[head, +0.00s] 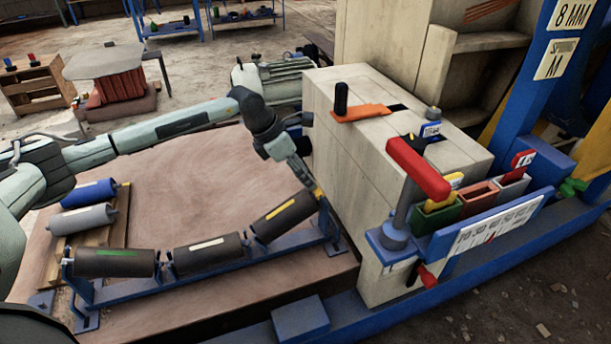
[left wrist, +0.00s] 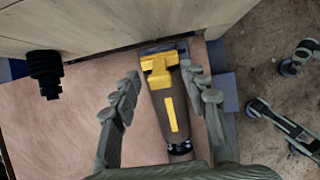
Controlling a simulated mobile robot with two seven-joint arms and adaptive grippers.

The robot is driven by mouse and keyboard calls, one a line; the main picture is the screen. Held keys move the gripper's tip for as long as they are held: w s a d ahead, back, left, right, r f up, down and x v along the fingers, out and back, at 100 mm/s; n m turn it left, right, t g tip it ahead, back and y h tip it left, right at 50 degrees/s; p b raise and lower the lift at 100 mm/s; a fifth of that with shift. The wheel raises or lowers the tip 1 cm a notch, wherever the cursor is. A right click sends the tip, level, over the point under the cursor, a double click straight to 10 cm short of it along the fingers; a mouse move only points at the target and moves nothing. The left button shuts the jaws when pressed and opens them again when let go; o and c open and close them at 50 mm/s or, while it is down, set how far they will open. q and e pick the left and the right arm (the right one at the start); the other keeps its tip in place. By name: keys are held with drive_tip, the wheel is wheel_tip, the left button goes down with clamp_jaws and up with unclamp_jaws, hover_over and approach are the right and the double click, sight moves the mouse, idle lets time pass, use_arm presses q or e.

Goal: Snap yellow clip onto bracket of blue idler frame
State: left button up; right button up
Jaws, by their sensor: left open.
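The blue idler frame (head: 210,283) lies on the brown platform and carries three dark rollers in a row. The yellow clip (left wrist: 160,68) is at the far end of the right-hand roller (left wrist: 177,115), by the blue bracket (left wrist: 160,47); whether it is seated cannot be told. The clip shows only as a small yellow bit in the head view (head: 318,193). My left gripper (head: 312,188) is above that roller end. In the left wrist view its open fingers (left wrist: 158,85) stand either side of the roller and clip, apart from them. My right gripper is not clearly identifiable.
A pale wooden block (head: 345,130) stands close beside the bracket end, with a black knob (left wrist: 45,72) on its side. A red-handled lever (head: 418,168) and coloured bins (head: 478,196) are at right. Blue and grey rollers (head: 82,218) lie on a pallet at left. Grey jointed parts (left wrist: 285,125) show over the floor.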

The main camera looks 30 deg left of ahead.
use_arm(q)
drive_tip(key=v, duration=1)
drive_tip(key=shift+r, duration=0.35)
drive_tip(key=shift+s+a, duration=0.1)
